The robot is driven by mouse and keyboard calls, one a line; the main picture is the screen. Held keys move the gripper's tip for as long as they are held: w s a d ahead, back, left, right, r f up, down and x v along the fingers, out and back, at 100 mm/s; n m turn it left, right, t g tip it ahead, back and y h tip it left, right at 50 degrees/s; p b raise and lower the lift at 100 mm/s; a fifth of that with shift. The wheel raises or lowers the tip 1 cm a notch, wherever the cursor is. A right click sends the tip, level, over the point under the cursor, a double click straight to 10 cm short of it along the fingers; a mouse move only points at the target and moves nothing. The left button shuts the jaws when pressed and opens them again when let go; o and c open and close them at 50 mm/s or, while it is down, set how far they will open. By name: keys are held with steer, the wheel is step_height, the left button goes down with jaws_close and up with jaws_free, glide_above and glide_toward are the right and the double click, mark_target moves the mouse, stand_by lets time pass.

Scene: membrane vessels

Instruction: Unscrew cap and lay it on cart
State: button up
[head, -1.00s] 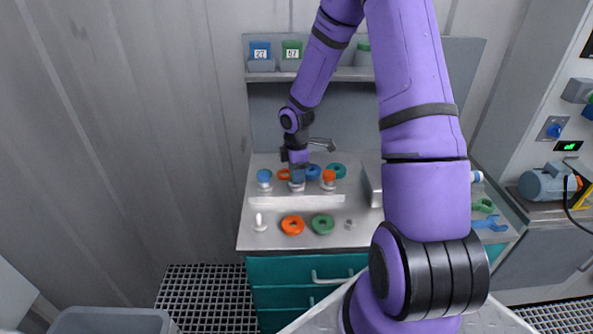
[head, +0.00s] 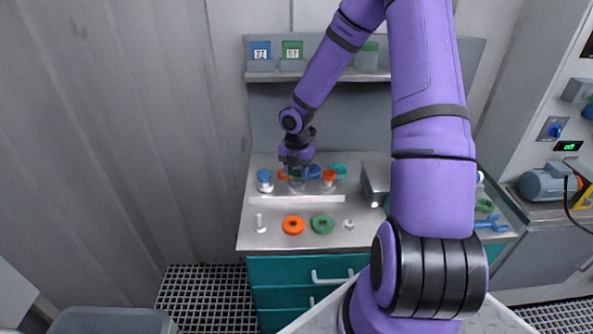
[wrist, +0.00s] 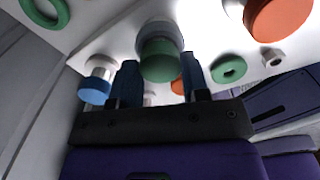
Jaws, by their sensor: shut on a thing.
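My gripper (head: 296,172) points down at the middle of a row of three capped vessels. In the wrist view, its two blue fingers (wrist: 160,82) are on either side of a green cap (wrist: 160,60), shut on it. The cap's pale vessel (wrist: 158,30) shows behind it, and the cap appears to be still on the vessel. In the head view, the gripper partly hides this vessel. The cart (head: 272,240) is the grey worktop with teal drawers beneath.
A blue-capped vessel (head: 264,177) stands left, an orange-capped one (head: 328,177) right. In front lie an orange ring (head: 292,225), a green ring (head: 322,224), a pale fitting (head: 259,222) and a small metal part (head: 348,224). Bare worktop lies between them and the front edge.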

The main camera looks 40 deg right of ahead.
mark_target(297, 173)
steer(key=n, duration=0.4)
steer(key=shift+r, duration=3.45)
steer(key=shift+r, duration=0.1)
